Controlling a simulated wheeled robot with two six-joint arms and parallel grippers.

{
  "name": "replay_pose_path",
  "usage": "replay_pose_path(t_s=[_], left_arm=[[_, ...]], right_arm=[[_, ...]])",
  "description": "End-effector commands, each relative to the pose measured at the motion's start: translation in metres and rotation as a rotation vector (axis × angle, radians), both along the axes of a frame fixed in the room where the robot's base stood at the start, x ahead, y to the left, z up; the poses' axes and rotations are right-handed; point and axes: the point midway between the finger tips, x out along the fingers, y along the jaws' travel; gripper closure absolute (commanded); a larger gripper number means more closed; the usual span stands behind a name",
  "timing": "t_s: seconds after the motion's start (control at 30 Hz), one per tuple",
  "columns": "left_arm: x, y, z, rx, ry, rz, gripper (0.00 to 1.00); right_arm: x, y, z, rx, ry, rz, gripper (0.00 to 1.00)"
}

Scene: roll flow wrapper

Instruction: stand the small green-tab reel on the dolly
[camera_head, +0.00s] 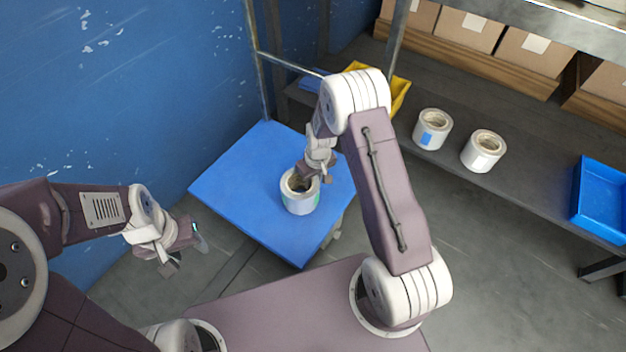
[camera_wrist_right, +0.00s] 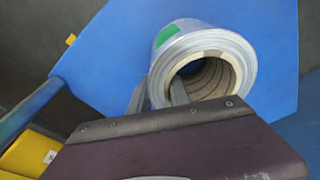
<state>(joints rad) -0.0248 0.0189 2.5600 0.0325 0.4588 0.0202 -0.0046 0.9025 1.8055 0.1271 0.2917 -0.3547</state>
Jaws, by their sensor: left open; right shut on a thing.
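The small green-tab reel (camera_head: 299,196) is at the blue dolly (camera_head: 250,165), upright, with its hollow core facing up in the head view. In the right wrist view the reel (camera_wrist_right: 203,62) shows its green tab and open core, with the blue deck (camera_wrist_right: 110,55) behind it. My right gripper (camera_head: 314,177) is shut on the reel's wall, one finger inside the core and one outside. Whether the reel's base touches the deck I cannot tell. My left gripper (camera_head: 183,250) is open and empty, off the dolly's left front side.
A blue-tab reel (camera_head: 432,129) and a white-tab reel (camera_head: 484,151) stand on the dark shelf. A yellow bin (camera_head: 400,93) and a blue bin (camera_head: 600,195) are also there. The dolly's metal handle rail (camera_head: 290,64) rises at the back. The deck around the reel is clear.

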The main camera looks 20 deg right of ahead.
Motion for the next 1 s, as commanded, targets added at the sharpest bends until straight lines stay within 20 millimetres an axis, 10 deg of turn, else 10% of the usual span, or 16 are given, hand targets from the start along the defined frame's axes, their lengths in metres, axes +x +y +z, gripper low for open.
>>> replay_pose_path(t_s=[0.1, 0.43, 1.0], left_arm=[[0.0, 0.0, 0.0, 0.0, 0.0, 0.0, 0.53], [0.0, 0.0, 0.002, 0.0, 0.0, 0.0, 0.53], [0.0, 0.0, 0.071, 0.0, 0.0, 0.0, 0.53]], right_arm=[[0.0, 0.0, -0.001, 0.0, 0.0, 0.0, 0.55], [0.0, 0.0, 0.004, 0.0, -0.001, 0.0, 0.55], [-0.016, -0.004, 0.119, 0.0, -0.001, -0.001, 0.55]])
